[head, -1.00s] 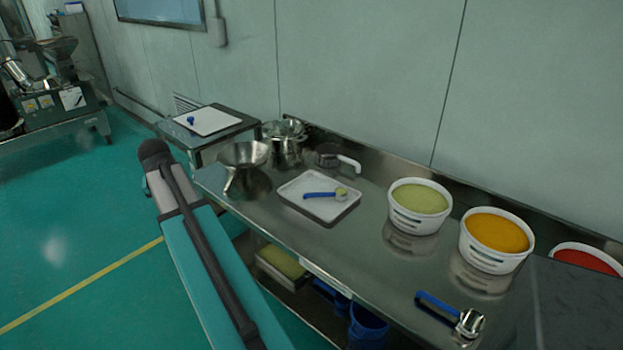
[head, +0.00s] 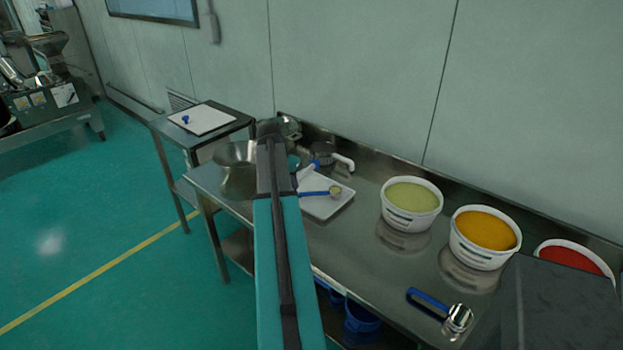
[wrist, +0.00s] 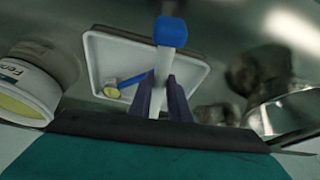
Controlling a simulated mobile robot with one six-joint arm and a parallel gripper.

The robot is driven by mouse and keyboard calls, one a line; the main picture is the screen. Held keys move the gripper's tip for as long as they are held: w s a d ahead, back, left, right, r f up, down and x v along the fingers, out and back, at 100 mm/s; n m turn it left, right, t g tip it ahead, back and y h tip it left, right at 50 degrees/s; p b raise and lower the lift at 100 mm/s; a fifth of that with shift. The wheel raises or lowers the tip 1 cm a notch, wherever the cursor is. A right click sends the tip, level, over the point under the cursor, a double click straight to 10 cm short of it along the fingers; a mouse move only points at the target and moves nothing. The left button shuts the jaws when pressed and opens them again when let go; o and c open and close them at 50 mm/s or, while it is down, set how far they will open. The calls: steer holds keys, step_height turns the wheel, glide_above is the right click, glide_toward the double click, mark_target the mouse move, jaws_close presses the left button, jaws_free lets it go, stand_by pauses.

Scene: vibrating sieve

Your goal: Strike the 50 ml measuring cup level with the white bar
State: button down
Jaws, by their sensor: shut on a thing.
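A measuring cup (head: 335,190) with a blue handle lies in the white tray (head: 328,208), filled with yellow-green powder. In the wrist view, the cup (wrist: 112,91) lies left of my fingers in the tray (wrist: 95,45). My gripper (wrist: 162,98) is shut on the white bar (wrist: 165,62), which has a blue end and sticks out over the tray. In the head view, my arm hides most of the gripper, and part of the white bar (head: 305,172) shows above the tray's left side, apart from the cup. The handle's far end is partly hidden.
Tubs of green (head: 411,203), orange (head: 485,236) and red (head: 573,266) powder stand to the right. A metal scoop with a blue handle (head: 459,318) lies at the bench front. A side table holds another white tray (head: 205,121).

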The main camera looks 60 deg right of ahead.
steer(key=s+d+f+m, duration=0.1)
steer(key=s+d, duration=0.3)
steer(key=s, duration=0.2)
steer(key=shift+d+m+g, duration=0.25)
steer(key=shift+m+g, duration=0.15)
steer(key=shift+f, duration=0.3)
steer(key=shift+s+f+b, duration=0.1)
steer(key=shift+f+b, duration=0.5)
steer(key=shift+f, duration=0.9)
steer(key=shift+s+a, duration=0.3)
steer(key=shift+s, duration=0.8)
steer(key=shift+s+a, duration=0.3)
steer(key=shift+s, duration=0.75)
steer(key=shift+s+a, duration=0.3)
steer(key=shift+s, duration=0.8)
steer(key=shift+w+d+r+p, duration=0.1)
steer(key=shift+w+r+p, duration=0.15)
steer(key=shift+r+p, duration=0.5)
steer(key=shift+w+d+r+p, duration=0.1)
steer(key=shift+w+r+p, duration=0.2)
steer(key=shift+r, duration=0.75)
